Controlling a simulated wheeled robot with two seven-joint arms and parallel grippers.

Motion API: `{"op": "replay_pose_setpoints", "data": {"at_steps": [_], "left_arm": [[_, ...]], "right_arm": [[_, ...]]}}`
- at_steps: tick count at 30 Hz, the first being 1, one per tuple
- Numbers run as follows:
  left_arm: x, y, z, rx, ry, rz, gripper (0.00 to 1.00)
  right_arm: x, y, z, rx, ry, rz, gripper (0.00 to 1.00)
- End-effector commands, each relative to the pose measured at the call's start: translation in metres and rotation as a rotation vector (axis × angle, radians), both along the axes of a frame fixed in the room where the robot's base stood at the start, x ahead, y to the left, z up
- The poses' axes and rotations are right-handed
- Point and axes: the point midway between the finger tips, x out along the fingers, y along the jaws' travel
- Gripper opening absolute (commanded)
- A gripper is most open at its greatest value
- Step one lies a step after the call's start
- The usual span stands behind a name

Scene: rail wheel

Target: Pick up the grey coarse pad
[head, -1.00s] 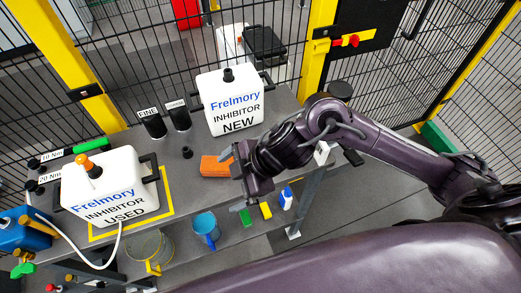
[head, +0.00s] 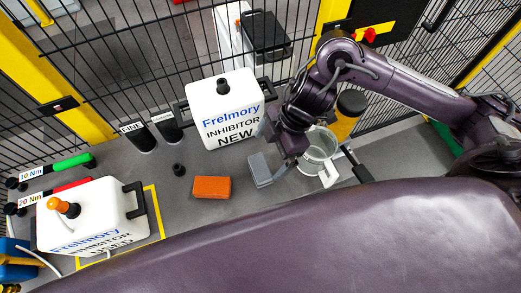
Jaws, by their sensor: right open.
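The grey coarse pad (head: 259,170) lies on the grey table, right of an orange pad (head: 212,187) and in front of the white NEW inhibitor canister (head: 223,110). My right gripper (head: 284,162) is open, pointing down just right of the grey pad, close to its right edge. Its fingertips are partly hidden, so I cannot tell whether they touch the pad. My left gripper is not in view.
A clear jug (head: 318,150) stands close right of my right gripper. Two black holders (head: 153,132) and a small black cap (head: 179,169) are to the left. The USED canister (head: 95,213) stands front left. Mesh fencing bounds the back.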

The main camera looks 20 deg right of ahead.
Motion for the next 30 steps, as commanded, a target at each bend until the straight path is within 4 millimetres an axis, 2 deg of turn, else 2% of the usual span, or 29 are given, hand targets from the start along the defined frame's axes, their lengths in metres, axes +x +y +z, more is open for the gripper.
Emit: {"op": "replay_pose_setpoints", "data": {"at_steps": [6,13,18,24,26,30], "left_arm": [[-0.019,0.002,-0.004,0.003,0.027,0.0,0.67],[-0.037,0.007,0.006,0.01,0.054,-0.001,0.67],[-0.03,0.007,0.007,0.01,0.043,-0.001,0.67],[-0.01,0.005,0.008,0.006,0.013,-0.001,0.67],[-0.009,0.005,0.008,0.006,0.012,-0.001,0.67],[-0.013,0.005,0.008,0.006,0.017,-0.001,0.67]], "right_arm": [[-0.001,0.009,-0.022,0.002,0.005,0.0,0.98],[-0.001,0.02,-0.05,0.001,0.006,-0.002,0.98],[-0.001,0.027,-0.069,0.001,0.002,0.0,0.98],[0.0,0.028,-0.072,0.0,0.0,0.0,0.98],[0.0,0.028,-0.072,0.0,0.0,0.0,0.98],[0.0,0.028,-0.071,0.0,0.0,0.0,0.8]]}}
